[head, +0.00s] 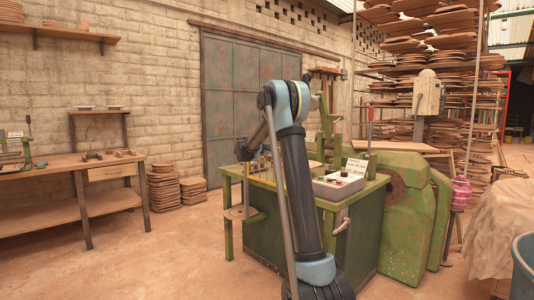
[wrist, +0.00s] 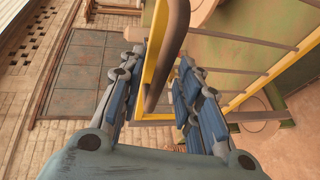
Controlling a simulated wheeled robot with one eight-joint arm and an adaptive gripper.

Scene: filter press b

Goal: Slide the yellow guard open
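The yellow guard (wrist: 270,75) shows in the wrist view as a yellow frame with several thin bars across it. A brown, bent handle bar (wrist: 172,45) stands by its left yellow post. My gripper (wrist: 160,57) is open, with one blue-padded finger on each side of the handle and post. Gaps show on both sides; I cannot tell how deep the handle sits between the fingers. In the head view only a thin yellow piece of the guard (head: 276,160) shows beside my arm, which hides most of it and my gripper.
A wooden workbench (head: 70,165) stands at the left wall.

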